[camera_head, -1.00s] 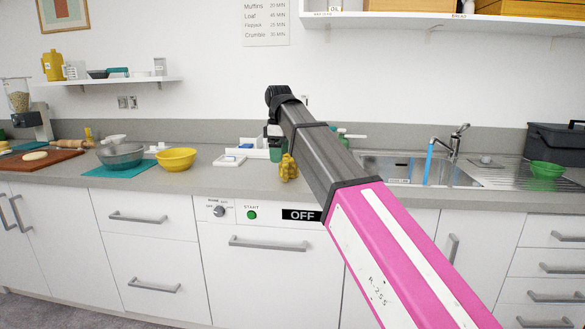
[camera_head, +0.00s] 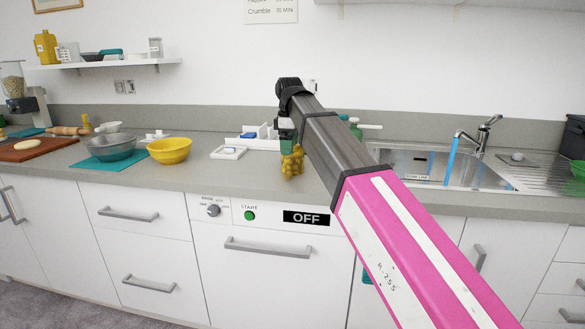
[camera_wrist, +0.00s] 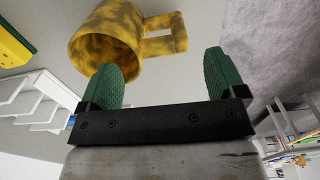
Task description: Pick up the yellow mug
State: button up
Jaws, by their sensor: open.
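The yellow mug (camera_head: 292,163) is mottled with brown and stands near the front edge of the counter. In the wrist view the mug (camera_wrist: 112,42) is at the top, its open mouth facing the camera and its square handle pointing right. My gripper (camera_wrist: 163,78) is open and empty, its two green fingertips apart. The mug and its handle lie just beyond the fingertips, with no clear contact. In the head view my gripper (camera_head: 287,138) is small, beside and just behind the mug, partly hidden by my arm.
A yellow bowl (camera_head: 170,151), a grey bowl (camera_head: 110,149) on a teal mat and a small white tray (camera_head: 229,153) stand to the left. White racks (camera_head: 262,136) are behind. The sink (camera_head: 425,165) and tap (camera_head: 480,135) are right. The dishwasher front (camera_head: 265,265) is below.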

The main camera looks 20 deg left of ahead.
aim_at(289, 157)
jog(key=shift+s+f, duration=0.15)
jog(key=shift+f, duration=1.35)
jog(key=shift+s+f, duration=0.1)
jog(key=shift+f, duration=1.4)
jog(key=c, duration=1.1)
